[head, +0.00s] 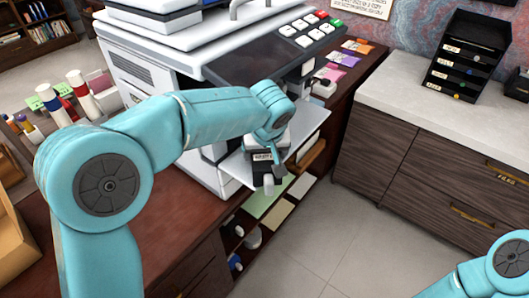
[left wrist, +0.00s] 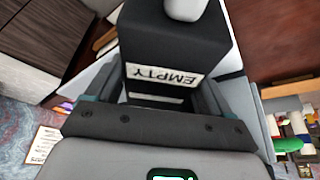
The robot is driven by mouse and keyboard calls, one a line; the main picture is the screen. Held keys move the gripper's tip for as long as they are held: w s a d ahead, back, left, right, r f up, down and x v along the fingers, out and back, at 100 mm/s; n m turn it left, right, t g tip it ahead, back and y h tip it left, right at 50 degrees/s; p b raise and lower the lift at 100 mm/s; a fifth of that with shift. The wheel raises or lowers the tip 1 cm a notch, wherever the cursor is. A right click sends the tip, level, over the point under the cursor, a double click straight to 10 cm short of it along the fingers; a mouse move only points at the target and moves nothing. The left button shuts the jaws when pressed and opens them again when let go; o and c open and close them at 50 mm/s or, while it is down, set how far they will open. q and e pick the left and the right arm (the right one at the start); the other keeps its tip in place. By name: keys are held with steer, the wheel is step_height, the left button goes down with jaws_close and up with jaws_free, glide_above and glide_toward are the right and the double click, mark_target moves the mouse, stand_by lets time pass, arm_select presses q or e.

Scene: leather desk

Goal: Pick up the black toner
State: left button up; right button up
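The black toner (head: 262,172) is a dark block with a pale label and a grey knob, at the front of the white machine, low by its opened white flap. In the left wrist view the toner (left wrist: 178,45) fills the top middle, its label reading EMPTY. My left gripper (head: 266,158) reaches down over it. In the left wrist view the two dark fingers of my left gripper (left wrist: 158,95) lie close along both sides of the block and look shut on it; the fingertips are partly hidden. My right arm shows at the lower right; its gripper is out of view.
The white machine (head: 150,75) stands on a dark wooden desk (head: 185,240). Its open flap (head: 305,130) juts out beside the toner. Below are shelves with coloured paper (head: 268,197). A cabinet (head: 430,150) with a black tray rack (head: 468,58) stands right. The floor between is clear.

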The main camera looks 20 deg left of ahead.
arm_select(q)
steer(key=c, duration=0.7)
steer(key=shift+c, duration=0.2)
steer(key=shift+r, duration=0.1)
